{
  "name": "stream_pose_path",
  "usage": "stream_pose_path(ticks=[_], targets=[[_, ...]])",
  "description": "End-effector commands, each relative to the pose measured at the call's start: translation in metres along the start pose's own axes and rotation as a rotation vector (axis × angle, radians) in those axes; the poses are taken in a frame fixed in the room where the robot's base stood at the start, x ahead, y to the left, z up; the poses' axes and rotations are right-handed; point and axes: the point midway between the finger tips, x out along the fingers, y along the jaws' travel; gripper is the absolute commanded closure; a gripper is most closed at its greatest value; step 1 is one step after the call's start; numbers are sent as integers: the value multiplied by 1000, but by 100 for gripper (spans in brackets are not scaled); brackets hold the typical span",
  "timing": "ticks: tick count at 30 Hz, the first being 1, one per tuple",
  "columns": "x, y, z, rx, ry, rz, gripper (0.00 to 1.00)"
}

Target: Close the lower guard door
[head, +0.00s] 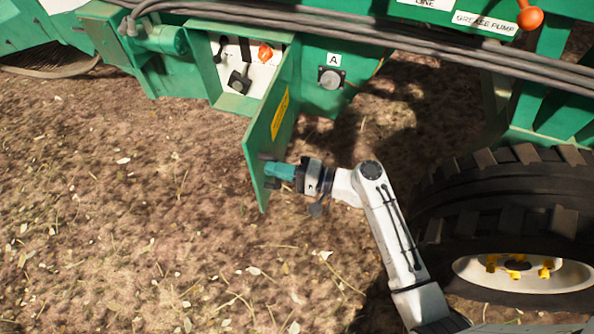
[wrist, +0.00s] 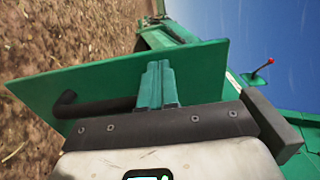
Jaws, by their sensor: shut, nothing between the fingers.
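The lower guard door (head: 268,135) is a green panel with a yellow label. It stands swung open, sticking out from the right side of a green box. In the wrist view the door (wrist: 100,70) fills the middle, with a black bar handle (wrist: 90,106) on its near face. My gripper (head: 272,170) is at the right face of the door, near its outer lower end. In the wrist view my teal fingers (wrist: 157,85) are together with nothing between them, pointing at the panel. I cannot tell whether the tips touch it.
The open box (head: 245,75) shows a white panel with black levers and an orange knob. A round socket (head: 331,78) under label A is right of the door. A large tire (head: 510,205) stands at the right. Bare ground (head: 120,220) is free at left.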

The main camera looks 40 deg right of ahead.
Motion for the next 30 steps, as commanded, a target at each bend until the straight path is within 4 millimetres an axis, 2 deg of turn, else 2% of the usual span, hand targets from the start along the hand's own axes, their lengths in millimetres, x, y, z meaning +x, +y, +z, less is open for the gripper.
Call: stream_pose_path(ticks=[1, 6, 23, 30], targets=[[8, -1, 0, 0, -2, 0, 100], [24, 0, 0, 0, -1, 1, 100], [31, 0, 0, -1, 6, 1, 100], [54, 0, 1, 1, 58, 2, 100]])
